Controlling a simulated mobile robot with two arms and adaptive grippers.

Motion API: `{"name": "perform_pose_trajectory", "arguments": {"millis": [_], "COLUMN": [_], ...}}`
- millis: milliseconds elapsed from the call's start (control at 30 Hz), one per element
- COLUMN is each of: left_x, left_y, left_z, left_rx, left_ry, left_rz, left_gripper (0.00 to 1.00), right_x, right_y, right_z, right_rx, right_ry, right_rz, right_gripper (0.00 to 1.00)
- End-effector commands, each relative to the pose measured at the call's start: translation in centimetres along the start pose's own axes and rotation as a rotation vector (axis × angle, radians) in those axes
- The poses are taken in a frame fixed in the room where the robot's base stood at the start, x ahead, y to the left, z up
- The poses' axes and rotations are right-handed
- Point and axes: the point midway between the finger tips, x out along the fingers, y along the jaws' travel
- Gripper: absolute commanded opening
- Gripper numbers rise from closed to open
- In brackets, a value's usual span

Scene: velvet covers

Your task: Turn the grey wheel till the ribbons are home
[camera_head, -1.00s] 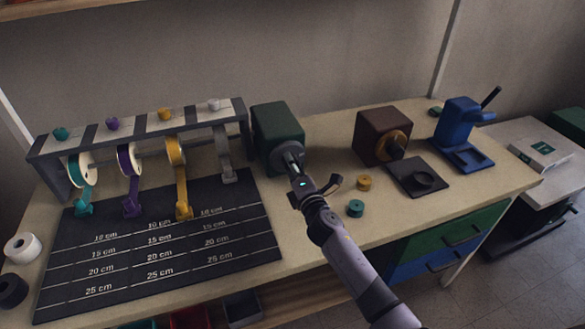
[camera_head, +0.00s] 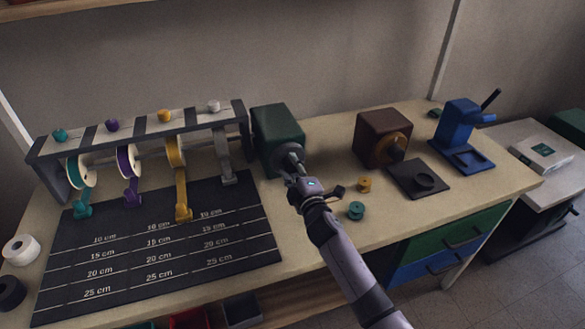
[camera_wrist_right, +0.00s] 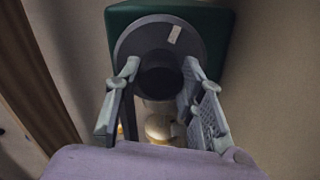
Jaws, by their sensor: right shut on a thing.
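The grey wheel (camera_head: 286,152) is on the front of a dark green box (camera_head: 277,126) at the right end of the ribbon rack. In the right wrist view the wheel (camera_wrist_right: 132,42) has a pale mark near its upper right and a dark round hub (camera_wrist_right: 160,78). My right gripper (camera_wrist_right: 162,82) is shut on this hub, one finger on each side. Teal (camera_head: 83,204), purple (camera_head: 131,192), yellow (camera_head: 182,201) and grey (camera_head: 226,170) ribbons hang from spools, with end pieces at or near the mat's upper part. My left gripper is not in view.
A black mat (camera_head: 150,245) with centimetre lines lies before the rack (camera_head: 140,130). Yellow (camera_head: 364,184) and teal (camera_head: 356,210) small rolls lie right of my gripper. A brown box (camera_head: 381,135) and blue press (camera_head: 462,130) stand further right. White (camera_head: 21,250) and black rolls are left.

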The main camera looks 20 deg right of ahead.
Motion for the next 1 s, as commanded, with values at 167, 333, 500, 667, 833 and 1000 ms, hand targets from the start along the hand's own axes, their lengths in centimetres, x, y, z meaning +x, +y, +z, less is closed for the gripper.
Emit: {"name": "perform_pose_trajectory", "arguments": {"millis": [167,333,500,667,833,1000], "left_x": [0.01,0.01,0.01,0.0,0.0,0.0], "left_y": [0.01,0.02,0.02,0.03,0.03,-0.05], "left_z": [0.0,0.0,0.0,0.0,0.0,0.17], "left_rx": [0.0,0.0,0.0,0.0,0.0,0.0], "left_ry": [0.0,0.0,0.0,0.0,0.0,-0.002], "left_rz": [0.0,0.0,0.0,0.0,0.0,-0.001], "left_gripper": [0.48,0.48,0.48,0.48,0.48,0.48], "right_x": [-0.05,-0.05,-0.04,-0.02,-0.01,-0.29], "right_y": [-0.18,-0.2,-0.18,-0.1,-0.06,-0.1], "right_z": [0.05,0.05,0.04,0.03,0.02,0.04], "right_rx": [0.003,0.002,0.001,0.001,0.001,0.001], "right_ry": [-0.001,-0.001,-0.001,-0.001,0.0,0.0], "right_rz": [-0.003,-0.003,-0.003,-0.002,-0.001,-0.001], "right_gripper": [0.08,0.08,0.46,0.56,0.56,0.56]}}
